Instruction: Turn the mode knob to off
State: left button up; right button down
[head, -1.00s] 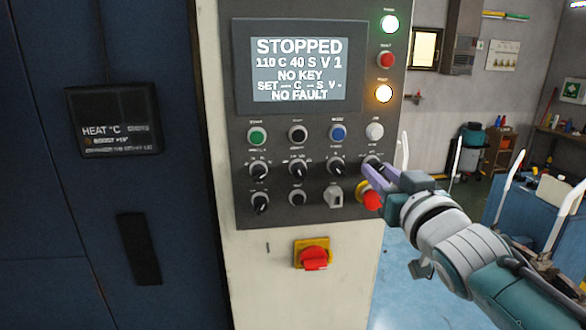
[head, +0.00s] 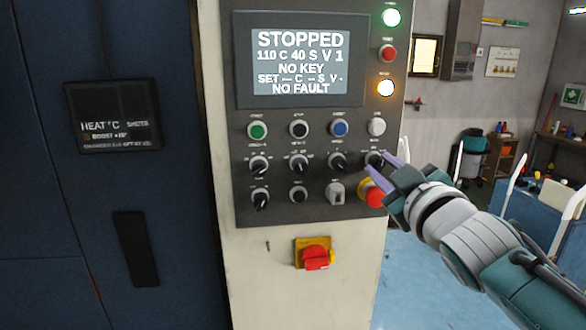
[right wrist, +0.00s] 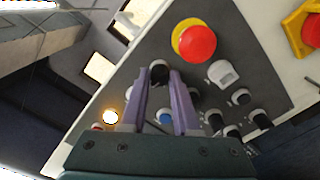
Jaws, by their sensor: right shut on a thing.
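The dark control panel (head: 310,222) carries a row of black knobs in its lower half. The black knob (head: 374,159) at the right end of the upper knob row is at my right gripper (head: 380,165). The right wrist view shows this knob (right wrist: 159,71) between the tips of my right gripper (right wrist: 159,76), which is shut on it. The fingers partly hide the knob in the head view, and its pointer direction cannot be told. The small labels are unreadable, so I cannot tell which knob is the mode knob. The screen (head: 299,62) reads STOPPED. My left gripper is not in view.
A red emergency button (head: 375,196) on a yellow ring sits just below the gripped knob. A key switch (head: 336,193) is left of it. A red and yellow rotary switch (head: 315,255) is lower down. Open floor (head: 405,285) lies right of the cabinet.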

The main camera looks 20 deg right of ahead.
jog(key=shift+n, duration=0.6)
jog(key=c, duration=0.7)
grip_release()
jog(key=shift+o, duration=0.2)
